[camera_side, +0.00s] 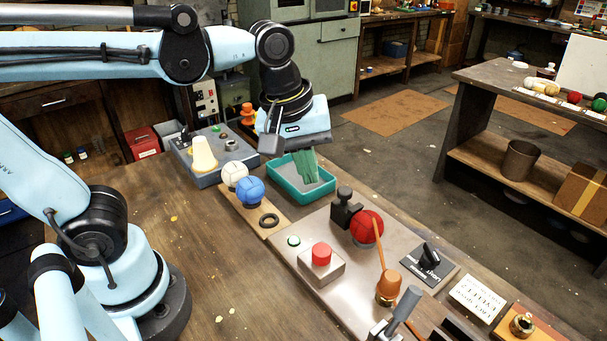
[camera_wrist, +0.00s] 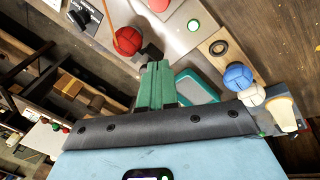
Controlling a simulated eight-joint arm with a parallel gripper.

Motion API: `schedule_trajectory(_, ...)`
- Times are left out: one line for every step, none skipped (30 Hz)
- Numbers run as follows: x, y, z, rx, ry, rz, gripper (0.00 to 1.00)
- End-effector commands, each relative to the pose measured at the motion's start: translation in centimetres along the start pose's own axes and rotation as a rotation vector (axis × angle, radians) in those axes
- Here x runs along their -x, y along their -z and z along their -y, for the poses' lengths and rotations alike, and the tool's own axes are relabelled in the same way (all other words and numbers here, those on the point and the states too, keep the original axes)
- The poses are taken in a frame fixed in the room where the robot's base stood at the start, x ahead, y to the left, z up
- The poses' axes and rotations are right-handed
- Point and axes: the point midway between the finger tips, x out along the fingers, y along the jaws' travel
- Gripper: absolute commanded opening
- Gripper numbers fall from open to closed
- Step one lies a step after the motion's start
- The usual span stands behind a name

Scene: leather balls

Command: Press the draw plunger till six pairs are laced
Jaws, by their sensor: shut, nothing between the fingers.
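A red-capped plunger (camera_side: 321,254) stands on a grey box on the metal plate (camera_side: 290,262). Its red cap (camera_wrist: 158,5) shows at the top edge of the wrist view. A red ball (camera_side: 367,227) sits on the plate beside a black clamp (camera_side: 345,208); it also shows in the wrist view (camera_wrist: 128,40). I cannot make out its lacing. My gripper (camera_side: 312,180) has its green fingers shut and empty, pointing down over the teal tray (camera_side: 331,188), behind and apart from the plunger. The shut fingers show in the wrist view (camera_wrist: 158,66).
A blue ball (camera_side: 250,190), a white ball (camera_side: 234,174) and a dark ring (camera_side: 269,220) are on a wooden board. A green button (camera_side: 294,240) is near the plunger.

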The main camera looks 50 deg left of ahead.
Motion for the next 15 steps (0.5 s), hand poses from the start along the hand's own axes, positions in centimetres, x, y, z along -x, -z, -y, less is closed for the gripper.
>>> schedule_trajectory(0.4, -0.5, -0.6, 0.068, 0.025, 0.017, 0.00)
schedule_trajectory(0.5, -0.7, -0.8, 0.114, 0.041, 0.025, 0.00)
schedule_trajectory(0.8, -1.0, -1.1, 0.174, 0.064, 0.034, 0.00)
schedule_trajectory(1.0, -1.3, -1.3, 0.219, 0.081, 0.040, 0.00)
schedule_trajectory(1.2, -1.5, -1.6, 0.263, 0.098, 0.044, 0.00)
schedule_trajectory(1.4, -1.8, -1.8, 0.319, 0.121, 0.048, 0.00)
schedule_trajectory(1.6, -2.1, -2.0, 0.359, 0.137, 0.050, 0.00)
schedule_trajectory(1.7, -2.3, -2.2, 0.399, 0.154, 0.050, 0.00)
schedule_trajectory(1.9, -2.6, -2.4, 0.446, 0.174, 0.050, 0.00)
schedule_trajectory(2.1, -2.8, -2.5, 0.478, 0.188, 0.049, 0.00)
schedule_trajectory(2.2, -2.9, -2.7, 0.509, 0.200, 0.048, 0.00)
schedule_trajectory(2.4, -3.1, -2.8, 0.546, 0.216, 0.045, 0.00)
schedule_trajectory(2.5, -3.3, -2.9, 0.569, 0.225, 0.043, 0.00)
schedule_trajectory(2.5, -3.4, -3.0, 0.590, 0.234, 0.041, 0.00)
schedule_trajectory(2.6, -3.5, -3.1, 0.614, 0.245, 0.039, 0.00)
